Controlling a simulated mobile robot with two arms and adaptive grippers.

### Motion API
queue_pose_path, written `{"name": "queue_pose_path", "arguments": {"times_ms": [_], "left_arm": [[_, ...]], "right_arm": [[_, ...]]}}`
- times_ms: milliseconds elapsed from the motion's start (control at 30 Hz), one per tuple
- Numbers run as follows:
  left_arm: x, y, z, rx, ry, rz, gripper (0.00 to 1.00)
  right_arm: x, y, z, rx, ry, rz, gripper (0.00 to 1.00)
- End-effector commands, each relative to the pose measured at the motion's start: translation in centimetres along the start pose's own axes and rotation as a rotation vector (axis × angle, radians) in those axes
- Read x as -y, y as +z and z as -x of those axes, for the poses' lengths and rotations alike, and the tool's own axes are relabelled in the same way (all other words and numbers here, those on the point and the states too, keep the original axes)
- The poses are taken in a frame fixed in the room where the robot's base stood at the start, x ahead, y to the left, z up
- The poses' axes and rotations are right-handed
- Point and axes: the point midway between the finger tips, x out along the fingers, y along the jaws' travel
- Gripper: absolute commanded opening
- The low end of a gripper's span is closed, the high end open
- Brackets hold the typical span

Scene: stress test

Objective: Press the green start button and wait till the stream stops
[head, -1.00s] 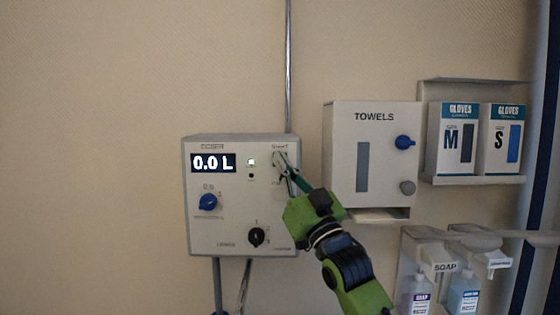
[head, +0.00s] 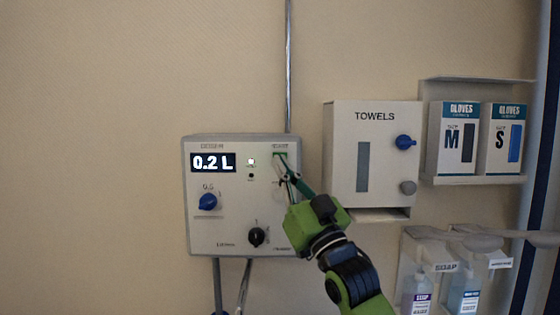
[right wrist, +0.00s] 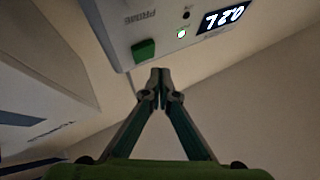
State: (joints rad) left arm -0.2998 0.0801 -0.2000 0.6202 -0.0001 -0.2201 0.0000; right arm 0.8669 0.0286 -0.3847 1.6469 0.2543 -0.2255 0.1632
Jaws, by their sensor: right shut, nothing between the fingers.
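The white dosing box (head: 230,232) hangs on the wall. Its display (head: 213,163) reads 0.2 L. The green start button (head: 280,154) is at the box's upper right; it also shows in the right wrist view (right wrist: 144,50), uncovered. My right gripper (head: 282,163) is shut and empty, its fingertips just below the button in the head view. In the right wrist view its fingertips (right wrist: 160,76) appear beside the button, with a small gap in the picture. A small indicator lamp (right wrist: 181,34) glows near the display. My left gripper is not in view.
The box has a blue knob (head: 208,202) and a black knob (head: 257,236). A towel dispenser (head: 340,150) hangs close on the right, with a glove rack (head: 470,181) and soap bottles (head: 421,297) beyond. The wall left of the box is bare.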

Motion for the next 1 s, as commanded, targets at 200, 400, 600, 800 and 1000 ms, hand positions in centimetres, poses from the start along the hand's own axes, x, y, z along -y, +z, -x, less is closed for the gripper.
{"name": "queue_pose_path", "arguments": {"times_ms": [200,400,600,800,1000], "left_arm": [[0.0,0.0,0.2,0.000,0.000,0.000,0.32],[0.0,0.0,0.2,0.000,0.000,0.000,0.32],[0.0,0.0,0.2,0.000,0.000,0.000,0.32],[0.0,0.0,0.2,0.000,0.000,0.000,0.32],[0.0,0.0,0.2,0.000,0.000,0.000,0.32]], "right_arm": [[1.2,-1.2,1.6,-0.001,-0.001,-0.002,0.00],[1.7,-1.8,2.4,0.000,0.000,0.000,0.00],[1.8,-1.8,2.4,0.000,0.001,0.000,0.00],[1.8,-1.8,2.4,0.000,0.000,0.000,0.00],[1.8,-1.8,2.4,0.000,0.000,0.000,0.00]]}}
